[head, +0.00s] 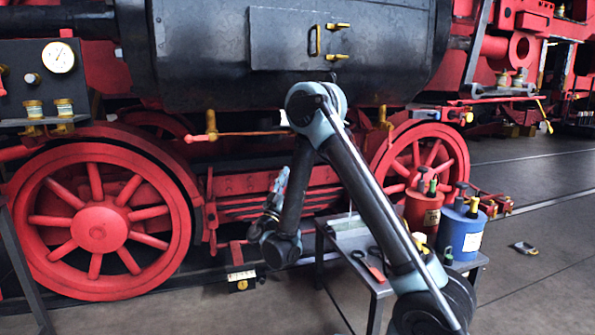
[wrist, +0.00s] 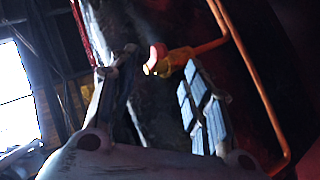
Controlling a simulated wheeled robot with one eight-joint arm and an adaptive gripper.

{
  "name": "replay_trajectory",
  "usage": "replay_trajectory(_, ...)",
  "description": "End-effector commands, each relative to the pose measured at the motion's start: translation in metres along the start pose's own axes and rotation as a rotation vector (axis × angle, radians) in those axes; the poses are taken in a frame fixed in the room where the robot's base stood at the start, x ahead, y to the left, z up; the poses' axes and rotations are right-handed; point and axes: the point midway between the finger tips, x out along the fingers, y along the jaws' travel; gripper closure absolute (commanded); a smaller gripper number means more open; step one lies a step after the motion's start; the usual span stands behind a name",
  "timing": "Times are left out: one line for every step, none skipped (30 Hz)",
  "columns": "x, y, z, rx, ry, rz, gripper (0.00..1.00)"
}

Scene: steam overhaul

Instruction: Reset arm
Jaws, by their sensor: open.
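My arm stands folded in front of the steam locomotive in the head view, its elbow high over the dark boiler (head: 215,60). My gripper (head: 281,182) is beyond the lower arm link, pointing up, small and partly hard to make out.
A small metal table (head: 380,288) with tools stands beside my arm. Red wheels (head: 100,228) line the locomotive. An orange pipe (wrist: 250,75) runs close by in the wrist view. The floor at right is mostly clear.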

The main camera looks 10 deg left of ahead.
Motion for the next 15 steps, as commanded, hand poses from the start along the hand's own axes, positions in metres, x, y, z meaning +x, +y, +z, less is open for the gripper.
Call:
replay_trajectory(-0.0043, -0.0002, 0.0001, 0.0, 0.0, -0.001, 0.56)
replay_trajectory(-0.0059, -0.0001, 0.0003, 0.0, 0.0, -0.001, 0.56)
replay_trajectory(-0.0075, 0.0001, 0.0004, 0.0, 0.0, 0.0, 0.56)
replay_trajectory(-0.0084, 0.0002, 0.0005, -0.001, 0.0, 0.0, 0.56)
replay_trajectory(-0.009, 0.0002, 0.0006, -0.001, 0.0, 0.0, 0.56)
replay_trajectory(-0.0094, 0.0003, 0.0006, -0.001, -0.001, 0.001, 0.56)
replay_trajectory(-0.0096, 0.0004, 0.0006, -0.001, -0.001, 0.001, 0.56)
replay_trajectory(-0.0096, 0.0004, 0.0006, -0.001, -0.001, 0.001, 0.56)
replay_trajectory(-0.0095, 0.0004, 0.0006, -0.001, -0.001, 0.001, 0.56)
replay_trajectory(-0.0095, 0.0004, 0.0006, -0.001, -0.001, 0.001, 0.56)
replay_trajectory(-0.0094, 0.0004, 0.0006, -0.001, -0.001, 0.001, 0.56)
replay_trajectory(-0.0094, 0.0004, 0.0006, -0.001, -0.001, 0.001, 0.56)
replay_trajectory(-0.0093, 0.0004, 0.0006, -0.001, -0.001, 0.001, 0.56)
replay_trajectory(-0.009, 0.0005, 0.0007, -0.001, -0.001, 0.001, 0.56)
replay_trajectory(-0.0077, 0.0013, 0.0013, -0.004, -0.005, 0.002, 0.56)
